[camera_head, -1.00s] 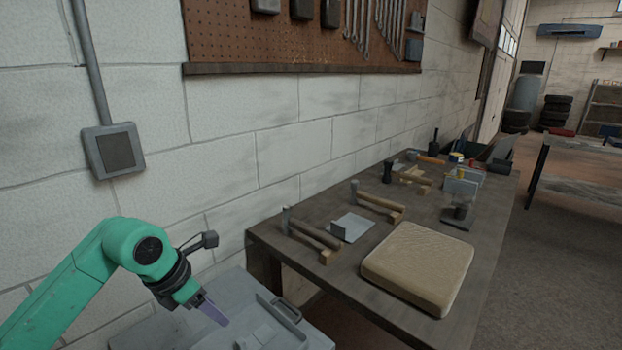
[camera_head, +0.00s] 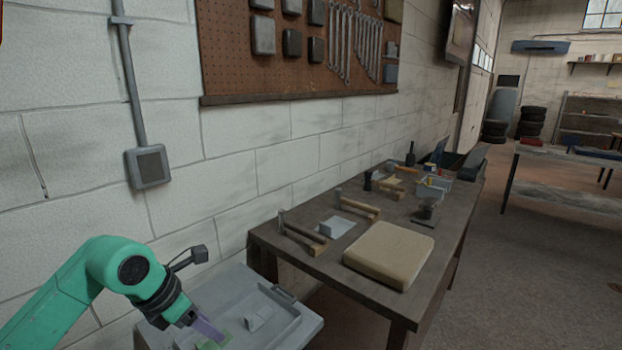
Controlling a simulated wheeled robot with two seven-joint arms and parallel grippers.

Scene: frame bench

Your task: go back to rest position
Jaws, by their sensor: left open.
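My left gripper (camera_head: 208,330) is at the lower left, at the end of my green arm. It is open, with its pale purple finger pointing down to the right over a grey tray-like surface (camera_head: 283,333). A small grey block-like piece (camera_head: 257,318) lies on that surface, to the right of the fingers. A green patch shows at the fingertips; I cannot tell what it is. My right gripper is not in view.
A dark workbench (camera_head: 320,264) stands to the right, with a beige cushion (camera_head: 390,254), hammers (camera_head: 303,232) and a grey metal piece (camera_head: 336,227). A block wall with a pegboard (camera_head: 300,62) runs behind. Open floor (camera_head: 520,260) lies at the right.

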